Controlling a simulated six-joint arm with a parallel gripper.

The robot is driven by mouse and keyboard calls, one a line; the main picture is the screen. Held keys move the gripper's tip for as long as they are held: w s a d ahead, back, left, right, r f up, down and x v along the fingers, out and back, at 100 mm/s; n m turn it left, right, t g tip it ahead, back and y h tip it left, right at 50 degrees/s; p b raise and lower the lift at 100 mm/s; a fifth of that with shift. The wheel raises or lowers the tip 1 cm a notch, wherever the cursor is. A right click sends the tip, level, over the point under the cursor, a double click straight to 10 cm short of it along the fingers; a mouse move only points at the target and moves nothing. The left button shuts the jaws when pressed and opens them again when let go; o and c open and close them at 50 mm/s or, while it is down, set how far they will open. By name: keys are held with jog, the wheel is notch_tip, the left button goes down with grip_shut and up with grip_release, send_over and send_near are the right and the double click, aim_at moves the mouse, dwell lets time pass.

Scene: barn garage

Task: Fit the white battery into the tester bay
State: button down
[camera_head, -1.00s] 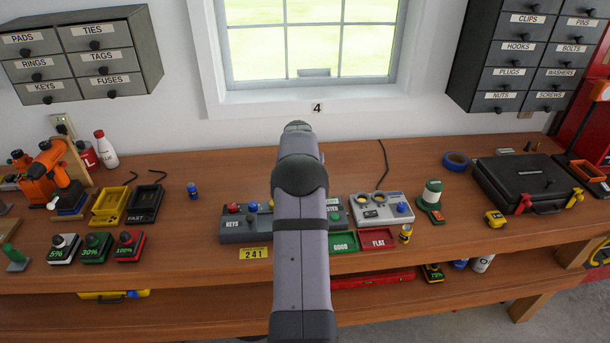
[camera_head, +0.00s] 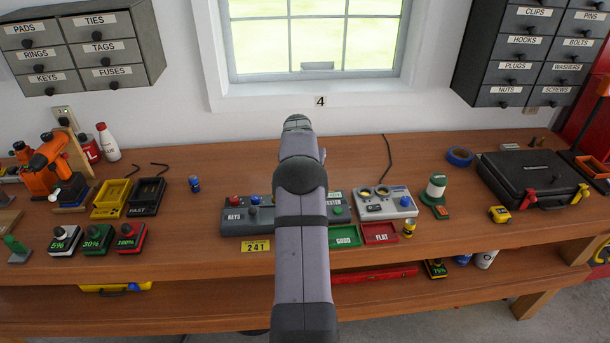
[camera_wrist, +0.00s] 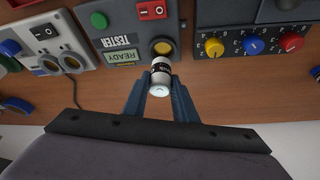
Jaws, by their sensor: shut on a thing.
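In the wrist view, my gripper (camera_wrist: 160,84) is shut on the white battery (camera_wrist: 161,70), with a blue-grey finger on either side. The battery has a white body with a dark label band, and its pale end faces the camera. Its far end lies right at the round yellow-lined tester bay (camera_wrist: 162,46); I cannot tell whether it touches or enters it. The grey tester (camera_wrist: 113,25) carries a TESTER label, a green READY display and a red switch. In the head view, my arm hides the gripper, the battery and part of the tester.
A grey two-dial box (camera_head: 384,203) stands right of the tester. Green GOOD (camera_head: 345,237) and red FLAT (camera_head: 380,234) trays lie in front. A yellow-topped battery (camera_head: 408,227) stands near FLAT.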

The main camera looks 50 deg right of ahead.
jog(key=shift+f+b, duration=1.15)
jog(key=shift+f, duration=0.75)
jog(key=shift+f, duration=0.6)
dwell(0.3)
jog(key=c, duration=1.7)
grip_release()
jog(key=shift+p+v, duration=1.65)
jog(key=shift+v, duration=3.85)
jog(key=shift+n, duration=0.3)
